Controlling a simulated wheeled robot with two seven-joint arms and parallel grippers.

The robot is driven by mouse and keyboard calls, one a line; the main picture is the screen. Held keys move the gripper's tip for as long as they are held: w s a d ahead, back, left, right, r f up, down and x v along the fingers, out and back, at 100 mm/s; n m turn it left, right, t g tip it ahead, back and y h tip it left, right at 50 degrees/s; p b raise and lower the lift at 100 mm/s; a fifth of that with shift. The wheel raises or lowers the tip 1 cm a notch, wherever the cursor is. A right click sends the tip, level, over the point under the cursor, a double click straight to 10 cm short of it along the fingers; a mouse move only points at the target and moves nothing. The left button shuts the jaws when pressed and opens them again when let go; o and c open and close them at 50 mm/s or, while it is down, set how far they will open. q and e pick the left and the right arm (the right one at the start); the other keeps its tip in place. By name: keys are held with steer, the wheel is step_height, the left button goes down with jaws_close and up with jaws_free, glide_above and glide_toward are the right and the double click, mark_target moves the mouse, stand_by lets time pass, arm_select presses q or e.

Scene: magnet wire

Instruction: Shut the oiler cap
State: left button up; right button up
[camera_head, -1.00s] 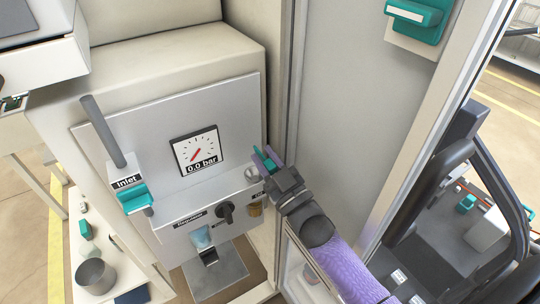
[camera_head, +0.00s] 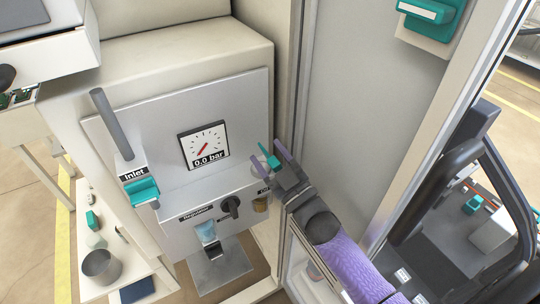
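The oiler is at the right end of the white panel's ledge, with its amber bowl (camera_head: 261,205) below it. A teal piece (camera_head: 269,156), which looks like the oiler cap, stands tilted above the ledge. My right gripper (camera_head: 270,164) comes in from the lower right. Its purple fingers are spread, one on each side of the teal piece, with a visible gap on its right. The gripper partly hides the oiler top, so I cannot tell how the cap sits on it. My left gripper is not in view.
A gauge (camera_head: 203,145) reads 0.0 bar on the panel. A grey cabinet wall (camera_head: 362,110) rises close to my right arm. A metal cup (camera_head: 101,266) stands on the lower shelf.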

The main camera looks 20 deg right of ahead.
steer(key=b+v, duration=0.1)
steer(key=v, duration=0.5)
steer(key=shift+s+f, duration=0.2)
steer(key=shift+s, duration=0.1)
steer(key=shift+s+d+f, duration=0.1)
steer(key=shift+s+d, duration=0.05)
steer(key=shift+s, duration=0.25)
